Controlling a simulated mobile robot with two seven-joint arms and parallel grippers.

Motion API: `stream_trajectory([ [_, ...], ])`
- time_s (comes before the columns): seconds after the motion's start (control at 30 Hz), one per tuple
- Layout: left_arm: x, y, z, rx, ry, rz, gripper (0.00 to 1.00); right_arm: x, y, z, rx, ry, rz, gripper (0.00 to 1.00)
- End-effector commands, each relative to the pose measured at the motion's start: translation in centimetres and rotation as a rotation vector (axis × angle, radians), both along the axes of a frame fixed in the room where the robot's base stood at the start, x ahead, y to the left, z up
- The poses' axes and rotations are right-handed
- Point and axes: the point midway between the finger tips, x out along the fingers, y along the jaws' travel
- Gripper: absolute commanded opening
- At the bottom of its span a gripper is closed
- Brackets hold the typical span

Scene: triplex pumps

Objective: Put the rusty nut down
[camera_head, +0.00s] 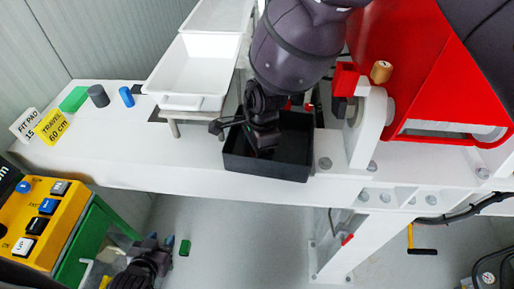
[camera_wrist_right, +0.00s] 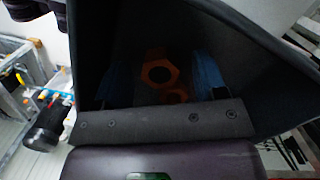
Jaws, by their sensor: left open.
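My right gripper (camera_head: 264,140) reaches down into a black open box (camera_head: 290,165) on the white bench. In the right wrist view its two blue-padded fingers (camera_wrist_right: 168,80) stand apart inside the dark box. A rusty orange-brown hex nut (camera_wrist_right: 145,73) shows between them, with a gap visible on its right side. A second orange-brown piece (camera_wrist_right: 174,97) lies just below it, partly hidden by the gripper body. The nut is hidden in the head view. My left gripper (camera_head: 160,240) is open and empty, low at the lower left, in front of the bench.
White trays (camera_head: 195,70) stand left of the box. A red pump housing (camera_head: 410,60) and a white bracket (camera_head: 368,130) stand to its right. A green block (camera_head: 74,99), a grey cylinder (camera_head: 98,95) and a blue cylinder (camera_head: 127,96) are on the bench's left. A yellow button panel (camera_head: 40,220) is lower left.

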Motion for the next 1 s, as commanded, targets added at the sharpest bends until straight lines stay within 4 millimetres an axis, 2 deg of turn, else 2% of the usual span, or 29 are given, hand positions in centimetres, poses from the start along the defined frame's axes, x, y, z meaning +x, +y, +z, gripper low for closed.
stream_trajectory([
  [0.37, 0.0, 0.0, 0.2, -0.001, -0.001, 0.0, 0.43, 0.1, 0.0, 0.8, 0.001, -0.002, -0.001, 0.65],
  [0.47, 0.1, 0.0, -0.1, -0.001, -0.002, 0.0, 0.43, 0.2, -0.2, 2.1, 0.001, -0.003, -0.001, 0.65],
  [0.8, 0.4, -0.1, -0.8, -0.001, -0.011, 0.0, 0.43, 0.6, -0.9, 8.5, 0.003, -0.003, -0.002, 0.65],
  [1.0, 0.7, -0.1, -0.7, -0.001, -0.02, -0.003, 0.43, 0.7, -1.2, 11.1, 0.001, 0.0, -0.001, 0.65],
])
